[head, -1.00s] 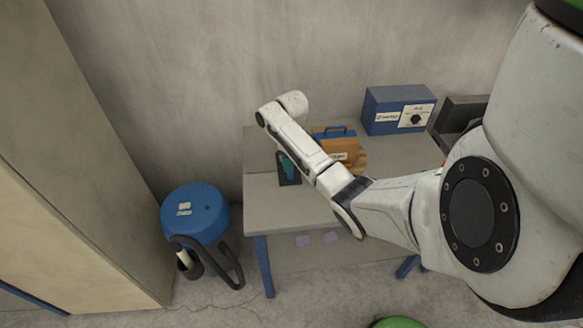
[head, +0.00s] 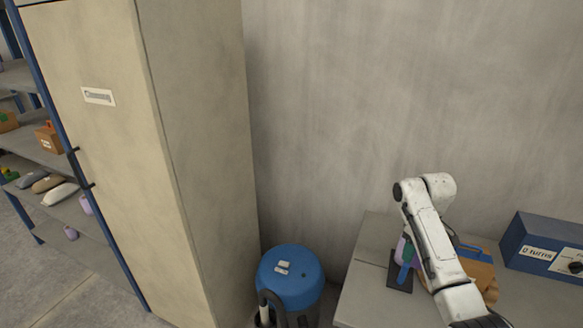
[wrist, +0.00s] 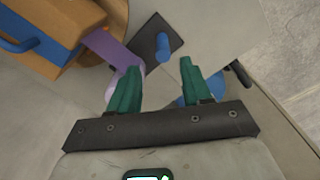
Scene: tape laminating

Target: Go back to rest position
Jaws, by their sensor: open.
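My gripper (wrist: 160,68) shows two green fingers spread apart, with nothing held between them. In the head view my gripper (head: 407,253) hangs below my white arm over the left part of the grey table (head: 358,300). Just beyond the fingertips in the wrist view are a dark square plate (wrist: 146,38) and a blue post (wrist: 163,50) on it. A purple piece (wrist: 108,48) lies to the left of the plate and partly behind the left finger. In the head view my arm hides part of these things.
A cardboard toolbox (head: 482,272) with a blue handle stands right of my arm. A blue machine (head: 541,243) is at the table's right. A blue-topped vacuum (head: 290,277) stands left of the table, beside a tall beige cabinet (head: 95,140). A shelf with boxes is at far left.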

